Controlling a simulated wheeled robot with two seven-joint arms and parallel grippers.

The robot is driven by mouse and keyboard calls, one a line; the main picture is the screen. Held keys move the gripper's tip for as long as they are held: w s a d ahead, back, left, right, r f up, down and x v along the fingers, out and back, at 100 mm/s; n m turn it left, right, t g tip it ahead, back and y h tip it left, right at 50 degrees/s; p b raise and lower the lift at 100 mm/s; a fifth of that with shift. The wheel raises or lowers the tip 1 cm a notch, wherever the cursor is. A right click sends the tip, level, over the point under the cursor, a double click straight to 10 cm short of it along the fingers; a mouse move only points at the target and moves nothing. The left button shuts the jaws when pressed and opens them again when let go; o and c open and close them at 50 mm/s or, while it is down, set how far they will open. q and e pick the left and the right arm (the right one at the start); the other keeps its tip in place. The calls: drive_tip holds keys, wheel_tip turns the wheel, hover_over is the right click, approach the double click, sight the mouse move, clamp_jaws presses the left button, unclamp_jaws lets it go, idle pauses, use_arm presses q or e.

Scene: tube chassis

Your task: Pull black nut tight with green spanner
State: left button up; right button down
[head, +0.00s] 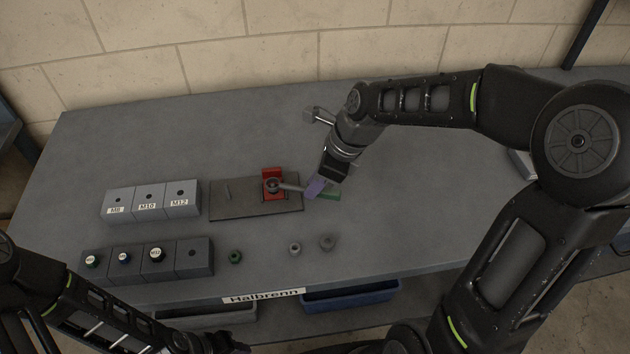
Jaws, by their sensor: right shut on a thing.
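A green-handled spanner (292,187) has its grey shaft pointing left, and its head is at a red fixture (272,172) on a dark base plate. A dark round part (272,185), perhaps the black nut, sits in the fixture under or inside the spanner head; I cannot tell how well the two fit. My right gripper (317,187) is shut on the spanner's handle, and a green part of the handle shows beyond the purple finger. My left gripper (238,347) is low at the bottom edge, away from the fixture, and its finger gap is not clear.
Grey blocks labelled M8, M10 and M12 (150,207) stand left of the plate (238,210). A nearer row of blocks (130,271) holds several round-topped pieces. Bins (350,297) hang under the front edge.

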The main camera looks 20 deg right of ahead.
drive_tip(key=shift+f, duration=0.3)
drive_tip(key=c, duration=1.3)
unclamp_jaws()
drive_tip(key=shift+o, duration=0.2)
drive_tip(key=v, duration=0.7)
drive_tip(key=shift+r, duration=0.4)
drive_tip(key=shift+c, duration=0.3)
